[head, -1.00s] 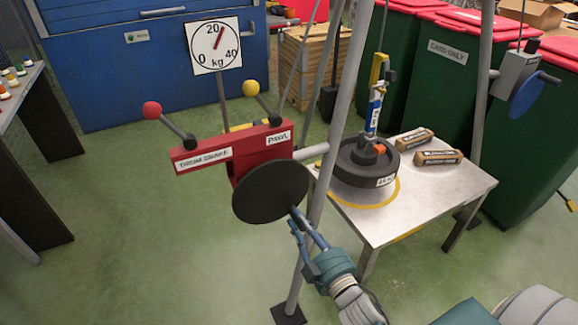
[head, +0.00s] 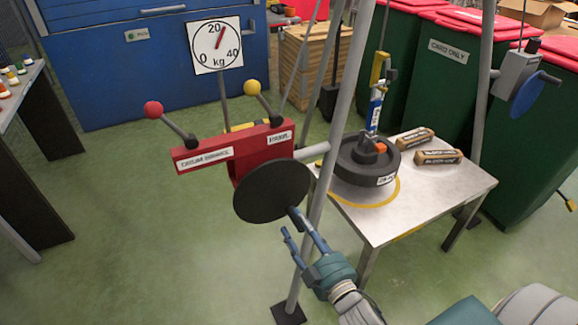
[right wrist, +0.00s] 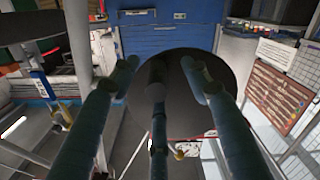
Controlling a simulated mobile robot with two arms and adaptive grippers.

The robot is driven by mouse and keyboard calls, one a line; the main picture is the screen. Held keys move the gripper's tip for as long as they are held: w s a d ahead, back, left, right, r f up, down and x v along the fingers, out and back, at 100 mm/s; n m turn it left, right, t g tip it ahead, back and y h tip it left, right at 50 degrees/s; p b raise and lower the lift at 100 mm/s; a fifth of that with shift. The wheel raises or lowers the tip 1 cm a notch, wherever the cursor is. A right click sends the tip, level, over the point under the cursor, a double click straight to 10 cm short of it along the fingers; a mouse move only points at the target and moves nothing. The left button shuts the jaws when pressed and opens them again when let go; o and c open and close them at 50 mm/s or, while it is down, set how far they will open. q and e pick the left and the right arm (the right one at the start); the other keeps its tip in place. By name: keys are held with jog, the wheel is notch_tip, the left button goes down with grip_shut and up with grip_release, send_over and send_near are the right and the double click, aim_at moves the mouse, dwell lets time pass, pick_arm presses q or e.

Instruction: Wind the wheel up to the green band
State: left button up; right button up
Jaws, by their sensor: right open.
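A black disc wheel (head: 271,191) sits on the front of a red winch housing (head: 215,157). The housing carries a red-knobbed lever (head: 153,110) and a yellow-knobbed lever (head: 252,87). My right gripper (head: 293,222) is open just below the wheel's lower right edge. In the right wrist view its fingers (right wrist: 158,82) are spread in front of the dark disc (right wrist: 190,115). A dark rod lies between them; I cannot tell whether it is a crank handle or a finger. I see no green band. My left gripper is out of view.
Grey poles (head: 330,130) stand close beside the wheel and my gripper. A metal table (head: 440,190) holds two labelled bars (head: 438,157).

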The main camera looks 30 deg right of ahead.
jog(key=shift+s+r, duration=0.1)
jog(key=shift+s, duration=1.1)
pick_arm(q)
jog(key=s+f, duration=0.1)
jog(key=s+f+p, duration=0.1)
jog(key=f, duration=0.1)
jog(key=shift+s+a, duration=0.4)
pick_arm(e)
jog(key=s, duration=0.4)
jog(key=shift+s, duration=0.35)
